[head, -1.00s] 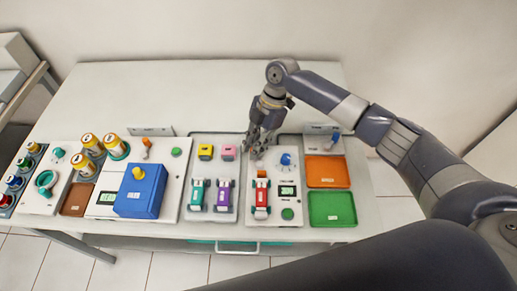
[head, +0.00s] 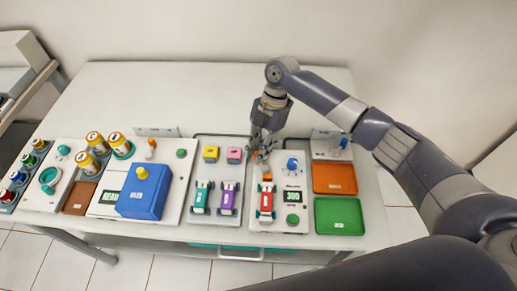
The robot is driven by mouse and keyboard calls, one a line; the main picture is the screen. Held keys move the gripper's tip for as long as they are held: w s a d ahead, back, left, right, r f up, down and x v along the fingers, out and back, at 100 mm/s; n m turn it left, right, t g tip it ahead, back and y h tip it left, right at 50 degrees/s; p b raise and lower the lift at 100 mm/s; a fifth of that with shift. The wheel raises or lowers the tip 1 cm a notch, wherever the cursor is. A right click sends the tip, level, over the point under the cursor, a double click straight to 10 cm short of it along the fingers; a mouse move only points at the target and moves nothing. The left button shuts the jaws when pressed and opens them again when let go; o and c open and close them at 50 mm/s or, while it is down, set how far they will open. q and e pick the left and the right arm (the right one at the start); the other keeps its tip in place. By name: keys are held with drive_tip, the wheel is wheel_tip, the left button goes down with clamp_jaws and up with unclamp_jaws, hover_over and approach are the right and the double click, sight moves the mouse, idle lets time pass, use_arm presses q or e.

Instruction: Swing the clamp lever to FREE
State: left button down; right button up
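My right gripper (head: 263,154) points down at the top of the panel that holds the red car (head: 265,202). A small orange part (head: 267,177) shows at the car's upper end, just below the fingers. More orange shows among the fingertips; it may be the clamp lever's handle, but the fingers hide most of it. I cannot tell whether the fingers touch or grip it. No FREE marking is readable. My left gripper is not in view.
Right of the gripper are a blue knob (head: 292,164), a small display (head: 292,197) and a blue-handled lever (head: 341,145). Orange (head: 335,178) and green (head: 338,216) trays lie further right. Pink (head: 234,155) and yellow (head: 211,154) blocks stand left.

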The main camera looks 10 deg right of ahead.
drive_tip(key=shift+o, duration=1.3)
drive_tip(key=v, duration=1.2)
drive_tip(key=shift+s+a+f, duration=0.1)
drive_tip(key=shift+s, duration=0.05)
